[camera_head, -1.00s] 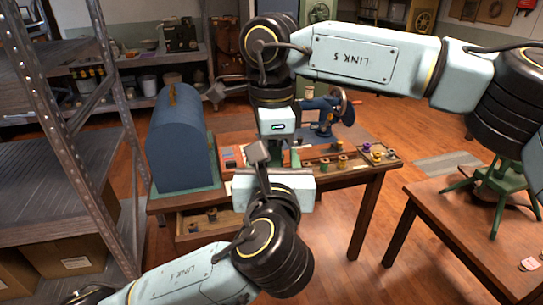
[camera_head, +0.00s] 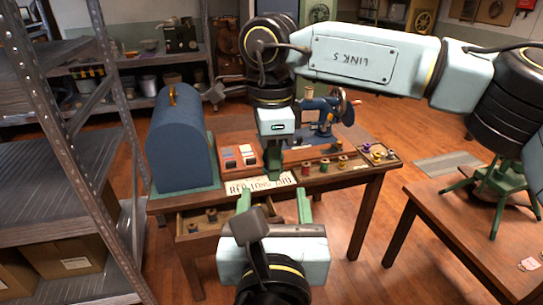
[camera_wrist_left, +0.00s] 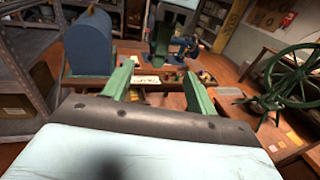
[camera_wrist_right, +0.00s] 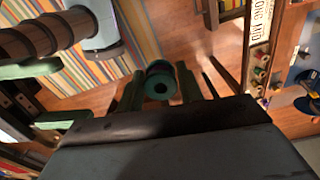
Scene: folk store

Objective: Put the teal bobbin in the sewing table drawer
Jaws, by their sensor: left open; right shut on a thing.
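The teal bobbin (camera_wrist_right: 160,82) is held between the fingers of my right gripper (camera_wrist_right: 159,88) in the right wrist view. In the head view the right gripper (camera_head: 273,165) hangs over the front of the sewing table (camera_head: 340,183); I cannot make out the bobbin there. The table's drawer (camera_head: 186,240) is pulled out at the front left, with small dark spools (camera_head: 211,215) inside; its right part is hidden behind my left gripper. My left gripper (camera_head: 273,205) is open and empty in front of the table, its fingers pointing at it.
A blue domed case (camera_head: 180,140) stands on the table's left, and a blue sewing machine (camera_head: 322,112) at the back. A lettered card (camera_head: 260,184) lies at the front edge; a tray of several spools (camera_head: 378,153) is at right. Metal shelving (camera_head: 65,170) stands close on the left.

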